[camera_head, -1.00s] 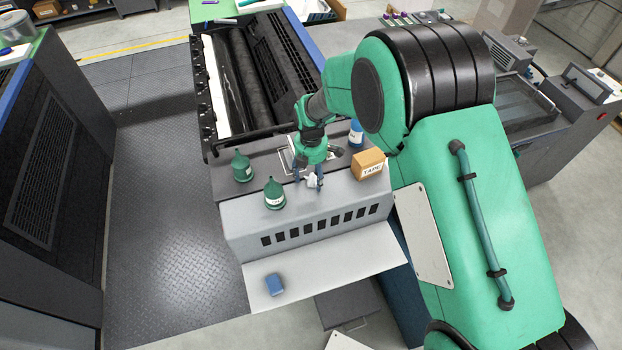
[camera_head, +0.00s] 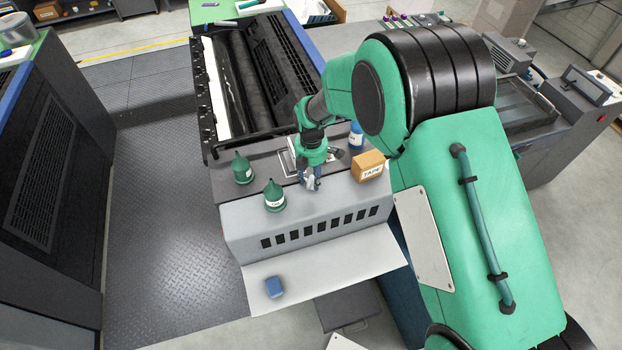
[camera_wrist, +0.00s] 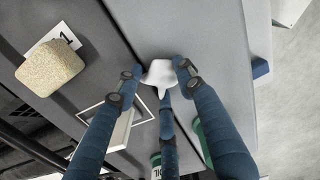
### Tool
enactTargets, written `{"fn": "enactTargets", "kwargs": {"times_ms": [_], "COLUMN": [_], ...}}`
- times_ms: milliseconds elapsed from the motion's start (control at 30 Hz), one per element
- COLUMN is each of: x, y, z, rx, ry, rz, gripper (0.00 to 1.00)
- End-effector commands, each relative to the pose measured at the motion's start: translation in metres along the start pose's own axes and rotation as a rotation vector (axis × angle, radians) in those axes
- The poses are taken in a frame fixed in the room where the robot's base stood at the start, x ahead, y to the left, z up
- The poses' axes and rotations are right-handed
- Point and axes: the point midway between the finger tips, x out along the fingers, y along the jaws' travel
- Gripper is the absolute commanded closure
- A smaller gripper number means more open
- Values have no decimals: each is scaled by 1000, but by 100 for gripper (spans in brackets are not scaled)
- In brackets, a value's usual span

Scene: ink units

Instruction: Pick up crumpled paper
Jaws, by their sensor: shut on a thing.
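The crumpled paper is a small white lump (camera_wrist: 160,73) in the wrist view, pinched between the fingertips of my gripper (camera_wrist: 158,78). In the head view, my gripper (camera_head: 310,184) points down over the front part of the grey machine top, with its blue fingers drawn together. Some of the white paper (camera_head: 310,181) shows between them. I cannot tell whether the paper is lifted clear of the surface.
Two green bottles (camera_head: 242,167) (camera_head: 274,196) stand left of my gripper. A tape box (camera_head: 369,166) and blue bottle (camera_head: 356,136) stand right. A blue object (camera_head: 274,287) lies on the lower pale shelf (camera_head: 335,262). The wrist view shows a beige block (camera_wrist: 50,66) and a white-framed panel (camera_wrist: 116,113).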

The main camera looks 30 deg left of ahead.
Motion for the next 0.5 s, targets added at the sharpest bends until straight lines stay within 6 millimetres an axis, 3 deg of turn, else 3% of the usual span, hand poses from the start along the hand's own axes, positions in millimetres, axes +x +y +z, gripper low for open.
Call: {"fn": "enactTargets", "kwargs": {"times_ms": [167,367,500], "x": [-10,-37,-35], "y": [0,1,-19], "z": [0,0,-6], "rx": [0,0,0], "ry": [0,-1,0], "rz": [1,3,0], "gripper": [71,71,71]}}
